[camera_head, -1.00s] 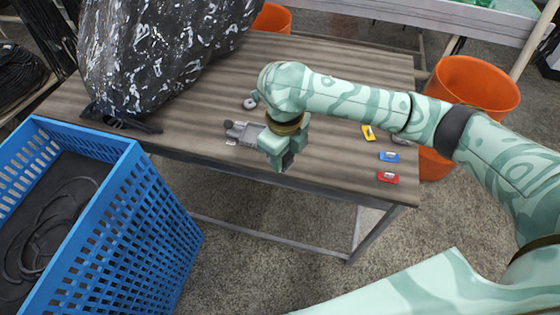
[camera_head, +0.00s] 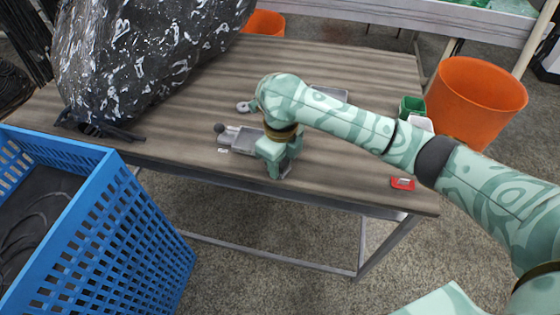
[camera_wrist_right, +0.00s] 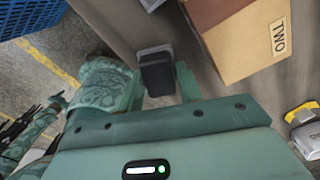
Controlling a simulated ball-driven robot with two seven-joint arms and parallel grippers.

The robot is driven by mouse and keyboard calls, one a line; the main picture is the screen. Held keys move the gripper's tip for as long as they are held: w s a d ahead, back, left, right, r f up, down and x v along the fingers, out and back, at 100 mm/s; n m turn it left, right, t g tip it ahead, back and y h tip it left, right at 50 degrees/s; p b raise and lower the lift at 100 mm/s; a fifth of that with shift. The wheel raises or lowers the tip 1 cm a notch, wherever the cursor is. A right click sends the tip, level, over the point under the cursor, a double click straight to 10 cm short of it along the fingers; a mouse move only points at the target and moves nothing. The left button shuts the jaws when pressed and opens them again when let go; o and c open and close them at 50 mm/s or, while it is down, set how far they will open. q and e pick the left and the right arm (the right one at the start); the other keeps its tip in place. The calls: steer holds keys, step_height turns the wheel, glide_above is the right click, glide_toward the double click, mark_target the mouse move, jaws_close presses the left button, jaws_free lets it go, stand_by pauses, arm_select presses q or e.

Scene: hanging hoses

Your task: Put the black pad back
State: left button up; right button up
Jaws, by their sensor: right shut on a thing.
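The black pad (camera_wrist_right: 156,72) is between the fingers of my right gripper (camera_wrist_right: 158,86) in the right wrist view, above the brown table. It is a small dark block. In the head view my right gripper (camera_head: 279,166) points down over the table's front edge area, shut on the pad, which is mostly hidden there by the fingers. A grey fixture with a round knob (camera_head: 240,138) lies just left of the gripper on the tabletop. I cannot tell from the frames where the pad's place is. My left gripper does not show clearly in any view.
A blue crate (camera_head: 125,225) stands in front left, a black patterned bag (camera_head: 145,60) at the back left. A red piece (camera_head: 403,184) lies near the right edge. A green container (camera_head: 412,105) and an orange bin (camera_head: 475,100) are farther right. A cardboard box (camera_wrist_right: 240,40) shows in the wrist view.

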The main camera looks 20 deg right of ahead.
steer(key=shift+f, duration=0.15)
steer(key=o, duration=1)
steer(key=shift+c, duration=0.2)
arm_select(q)
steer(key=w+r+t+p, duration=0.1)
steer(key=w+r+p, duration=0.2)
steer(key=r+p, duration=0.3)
steer(key=shift+p, duration=0.55)
arm_select(e)
step_height(320, 180, up, 12)
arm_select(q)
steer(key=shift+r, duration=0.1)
